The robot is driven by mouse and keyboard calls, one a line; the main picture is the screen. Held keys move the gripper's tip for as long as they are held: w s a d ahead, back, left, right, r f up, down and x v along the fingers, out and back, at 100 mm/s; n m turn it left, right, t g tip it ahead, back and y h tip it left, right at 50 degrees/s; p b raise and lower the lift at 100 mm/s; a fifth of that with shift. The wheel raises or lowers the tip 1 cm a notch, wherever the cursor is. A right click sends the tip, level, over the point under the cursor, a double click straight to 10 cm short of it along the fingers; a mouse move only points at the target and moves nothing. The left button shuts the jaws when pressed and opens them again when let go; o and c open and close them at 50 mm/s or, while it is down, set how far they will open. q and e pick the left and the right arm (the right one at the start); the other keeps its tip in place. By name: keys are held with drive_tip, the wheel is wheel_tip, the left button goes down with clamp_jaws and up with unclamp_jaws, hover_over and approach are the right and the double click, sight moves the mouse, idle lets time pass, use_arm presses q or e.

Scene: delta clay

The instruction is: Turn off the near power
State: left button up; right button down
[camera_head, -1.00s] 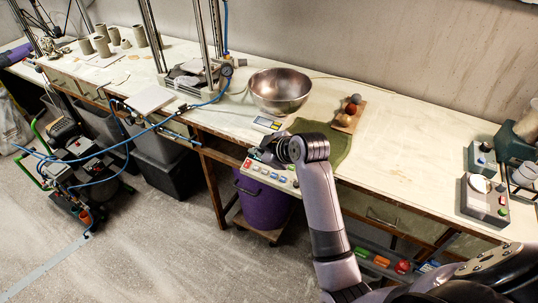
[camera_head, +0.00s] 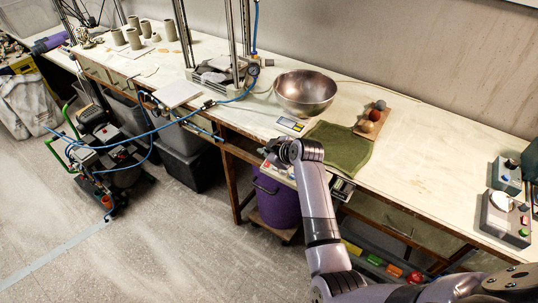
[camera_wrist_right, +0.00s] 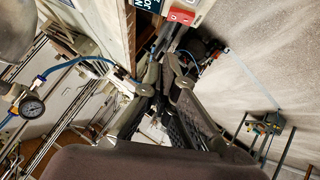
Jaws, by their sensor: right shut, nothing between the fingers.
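A pale control panel (camera_head: 279,174) with coloured buttons is at the bench's front edge, above a purple bin, in the head view. My right arm hides part of it. My right gripper (camera_head: 271,151) is shut and empty at the panel's upper edge; I cannot tell whether it touches. In the right wrist view, my shut right fingers (camera_wrist_right: 172,55) point towards a red switch plate (camera_wrist_right: 181,16) with a small knob, at the top of the picture. A dark label with white letters is beside it, cut off by the frame. My left gripper is not in view.
The purple bin (camera_head: 276,203) stands under the bench. A steel bowl (camera_head: 305,92), a green cloth (camera_head: 340,148) and a board with balls (camera_head: 372,121) are on the bench. Grey control boxes (camera_head: 506,216) stand at the right. A wheeled machine with blue hoses (camera_head: 105,150) stands at the left.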

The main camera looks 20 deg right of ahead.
sight(268, 166)
drive_tip(key=f, duration=0.1)
drive_tip(key=w+f, duration=0.1)
drive_tip(key=f, duration=0.1)
drive_tip(key=shift+w+d+p, duration=0.25)
drive_tip(key=shift+d+p, duration=0.1)
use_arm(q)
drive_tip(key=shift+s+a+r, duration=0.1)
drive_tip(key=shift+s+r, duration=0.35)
use_arm(e)
drive_tip(key=shift+w+d+f, duration=0.15)
drive_tip(key=shift+d+f, duration=0.1)
drive_tip(key=shift+f, duration=0.35)
drive_tip(key=shift+w+d+f+g+y+b, duration=0.2)
drive_tip(key=shift+d+f+g+y+b, duration=0.1)
drive_tip(key=shift+d+f, duration=0.05)
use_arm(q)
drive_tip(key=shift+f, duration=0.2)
use_arm(e)
drive_tip(key=shift+s+a, duration=0.1)
drive_tip(key=shift+a, duration=0.15)
use_arm(q)
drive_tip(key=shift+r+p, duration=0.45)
drive_tip(key=shift+p, duration=0.15)
use_arm(e)
drive_tip(key=shift+s+a+f, duration=0.1)
drive_tip(key=shift+s+a, duration=0.4)
drive_tip(key=shift+a, duration=0.05)
